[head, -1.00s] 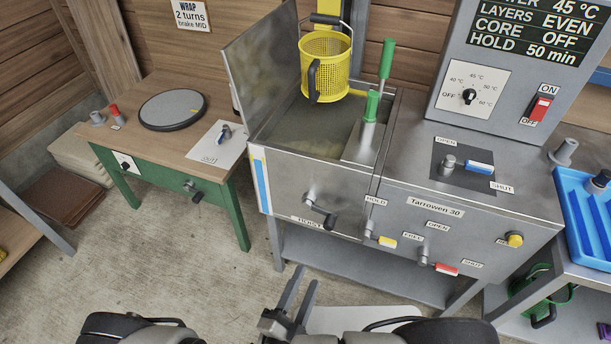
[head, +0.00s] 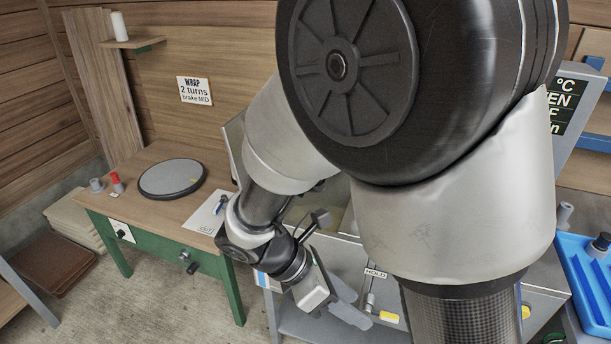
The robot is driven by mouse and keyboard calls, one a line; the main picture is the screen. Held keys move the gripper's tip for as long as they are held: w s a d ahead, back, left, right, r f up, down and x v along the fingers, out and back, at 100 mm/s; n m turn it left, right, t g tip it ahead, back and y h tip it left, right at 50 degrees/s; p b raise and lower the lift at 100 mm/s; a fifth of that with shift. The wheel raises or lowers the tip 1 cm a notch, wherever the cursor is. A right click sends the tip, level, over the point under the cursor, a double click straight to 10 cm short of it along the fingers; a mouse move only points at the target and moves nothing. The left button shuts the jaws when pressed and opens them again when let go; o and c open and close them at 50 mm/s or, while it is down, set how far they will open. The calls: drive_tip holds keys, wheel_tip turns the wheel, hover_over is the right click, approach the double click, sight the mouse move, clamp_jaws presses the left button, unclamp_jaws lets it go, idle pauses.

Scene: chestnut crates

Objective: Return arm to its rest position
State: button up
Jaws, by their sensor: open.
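My arm is folded up close to the camera and fills the middle and right of the head view. My gripper (head: 347,305) hangs at the end of the arm, in front of the steel machine (head: 345,248), with its grey fingers pointing down and to the right. The fingers overlap in this view, so the gap between them is hard to see. Nothing shows held in them. My arm hides most of the machine, including its tank and the yellow basket.
A green-legged wooden table (head: 140,215) with a round turntable (head: 171,178) stands at the left. A blue tray (head: 585,270) with a dark-topped bottle (head: 599,244) is at the right edge. Concrete floor (head: 165,300) is open at the lower left.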

drive_tip(key=s+d+r+m+t+y+p, duration=0.1)
drive_tip(key=r+m+p, duration=0.4)
drive_tip(key=r, duration=0.6)
drive_tip(key=d+r+m+t+y+p, duration=0.2)
drive_tip(key=r+m+p, duration=0.4)
drive_tip(key=r+m, duration=0.3)
drive_tip(key=s+d+r+m+t+y+p, duration=0.1)
drive_tip(key=r+m+y+p, duration=0.4)
drive_tip(key=r, duration=0.9)
drive_tip(key=d+m+t, duration=0.1)
drive_tip(key=m, duration=0.1)
drive_tip(key=shift+s+d+r+m+t, duration=0.15)
drive_tip(key=shift+s+d+m+t, duration=0.15)
drive_tip(key=shift+s+d+m, duration=0.1)
